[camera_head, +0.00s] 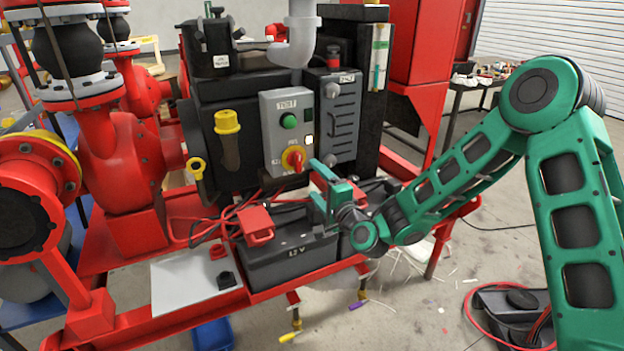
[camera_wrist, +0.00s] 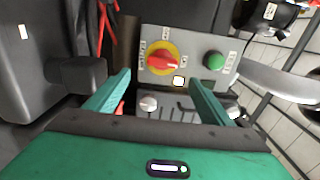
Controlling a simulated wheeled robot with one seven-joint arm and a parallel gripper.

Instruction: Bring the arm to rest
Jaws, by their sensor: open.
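My gripper (camera_head: 327,180) is at the end of my green arm, above the black 12 V battery (camera_head: 290,259) and in front of the grey control box. In the wrist view its two green fingers (camera_wrist: 158,98) are spread apart with nothing between them. Beyond the fingers is the control box (camera_head: 272,153) with a red rotary knob on a yellow plate (camera_head: 293,159) and a green button (camera_head: 289,120). The knob also shows in the wrist view (camera_wrist: 163,61), apart from the fingers. My arm reaches in from the right, bent at its elbow.
Red pump pipes (camera_head: 126,165) stand at the left. A white sheet (camera_head: 194,277) with a red and a black cap lies on the red skid frame. Red cables (camera_head: 238,212) run behind the battery.

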